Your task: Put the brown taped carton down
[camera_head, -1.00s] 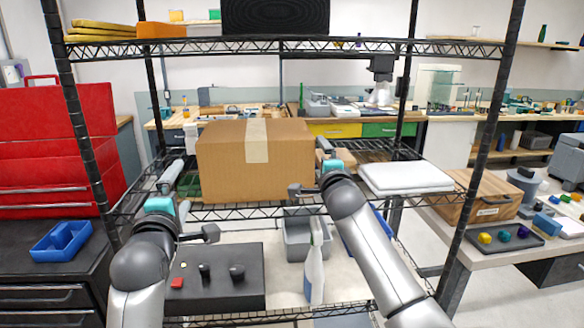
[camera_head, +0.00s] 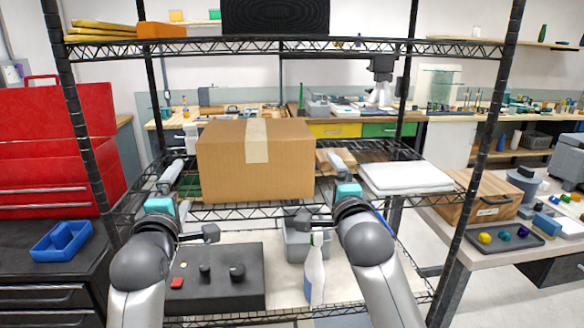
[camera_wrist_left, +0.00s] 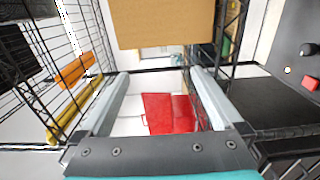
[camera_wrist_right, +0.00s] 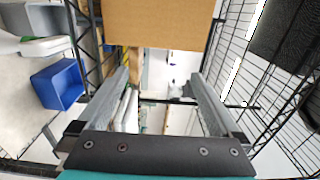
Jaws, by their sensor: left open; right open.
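The brown taped carton (camera_head: 222,165) sits upright on the middle wire shelf (camera_head: 270,211), with a pale tape strip down its top and front. Its lower part also shows at the top of the left wrist view (camera_wrist_left: 165,25) and the right wrist view (camera_wrist_right: 160,25). My left gripper (camera_head: 172,172) is open and empty, just left of the carton's front. My right gripper (camera_head: 342,165) is open and empty, to the right of the carton's front. Both wrist views show wide-apart fingers with nothing between them, apart from the carton.
A white folded stack (camera_head: 405,177) lies on the shelf to the right. Below are a black box with knobs (camera_head: 215,285), a spray bottle (camera_head: 314,275) and a grey bin (camera_head: 296,245). Black shelf posts (camera_head: 485,150) stand at both sides. The upper shelf (camera_head: 290,46) is overhead.

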